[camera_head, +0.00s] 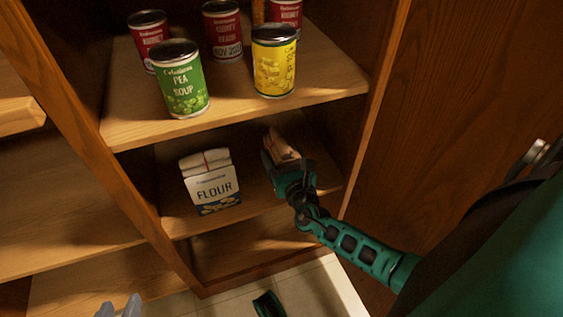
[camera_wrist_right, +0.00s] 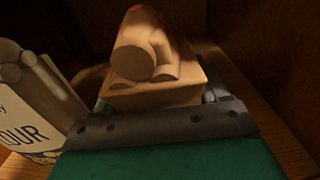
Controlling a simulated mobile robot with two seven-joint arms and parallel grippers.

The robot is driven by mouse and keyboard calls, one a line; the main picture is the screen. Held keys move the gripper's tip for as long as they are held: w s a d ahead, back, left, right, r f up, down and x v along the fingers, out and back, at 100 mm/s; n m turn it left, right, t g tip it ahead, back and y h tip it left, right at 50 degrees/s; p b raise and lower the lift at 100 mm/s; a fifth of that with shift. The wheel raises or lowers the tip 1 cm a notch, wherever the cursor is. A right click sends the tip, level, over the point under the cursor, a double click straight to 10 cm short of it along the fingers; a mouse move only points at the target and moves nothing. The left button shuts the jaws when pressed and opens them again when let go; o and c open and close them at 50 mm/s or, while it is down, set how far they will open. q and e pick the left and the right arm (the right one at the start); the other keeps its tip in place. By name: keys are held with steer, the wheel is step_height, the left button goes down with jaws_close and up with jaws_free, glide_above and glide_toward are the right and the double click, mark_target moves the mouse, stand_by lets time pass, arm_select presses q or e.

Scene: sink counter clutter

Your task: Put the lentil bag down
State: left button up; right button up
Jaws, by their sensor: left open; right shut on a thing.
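The lentil bag (camera_head: 284,147) is a tan package in my right gripper (camera_head: 279,163), inside the lower cupboard shelf. In the right wrist view the bag (camera_wrist_right: 152,88) fills the space between the fingers, its folded top facing away and a bit of red at its tip. The right gripper is shut on it. Whether the bag's base touches the shelf (camera_head: 245,208) is hidden by the gripper.
A flour bag (camera_head: 212,187) stands left of the lentil bag, and also shows in the wrist view (camera_wrist_right: 38,112). The upper shelf holds a green pea soup can (camera_head: 181,85), a yellow can (camera_head: 274,65) and several red cans. The cupboard's right wall is close to my right arm.

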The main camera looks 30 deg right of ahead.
steer(key=shift+w+f, duration=0.1)
steer(key=shift+f, duration=0.45)
steer(key=shift+r, duration=0.15)
steer(key=o, duration=1.5)
steer(key=shift+f, duration=0.3)
steer(key=shift+c, duration=0.2)
steer(key=shift+r, duration=0.25)
